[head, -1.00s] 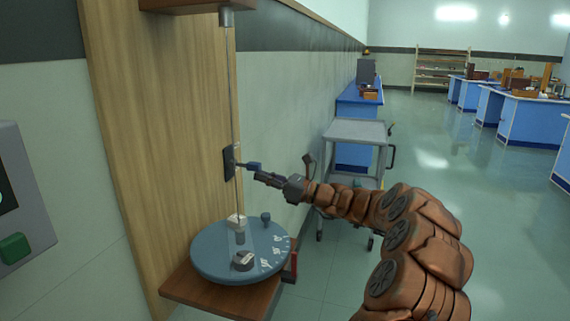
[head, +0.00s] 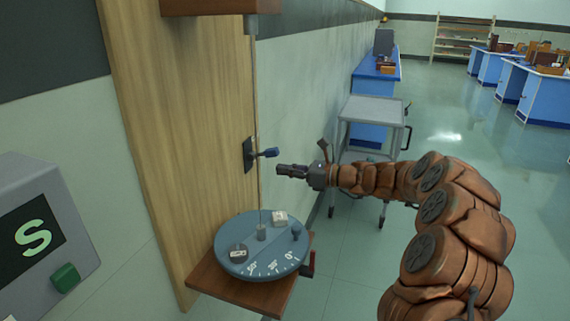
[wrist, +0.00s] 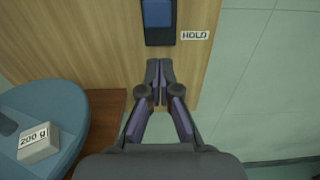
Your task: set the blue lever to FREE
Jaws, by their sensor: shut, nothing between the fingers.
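The blue lever (head: 267,153) sticks out from a dark plate (head: 249,155) on the wooden board. In the wrist view the lever (wrist: 158,14) is at the top edge, partly cut off, with a HOLD label (wrist: 194,35) beside the plate's lower right. My gripper (head: 279,169) is shut and empty, just below and to the right of the lever, apart from it in the head view. In the wrist view its fingertips (wrist: 159,64) are together below the plate. No FREE label is in sight.
Below, a blue-grey disc (head: 262,268) with weights and a knob hangs by a thin wire over a wooden shelf (head: 207,272). A display box (head: 35,238) reads S at left. A grey cart (head: 372,110) stands behind my arm. Open floor lies to the right.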

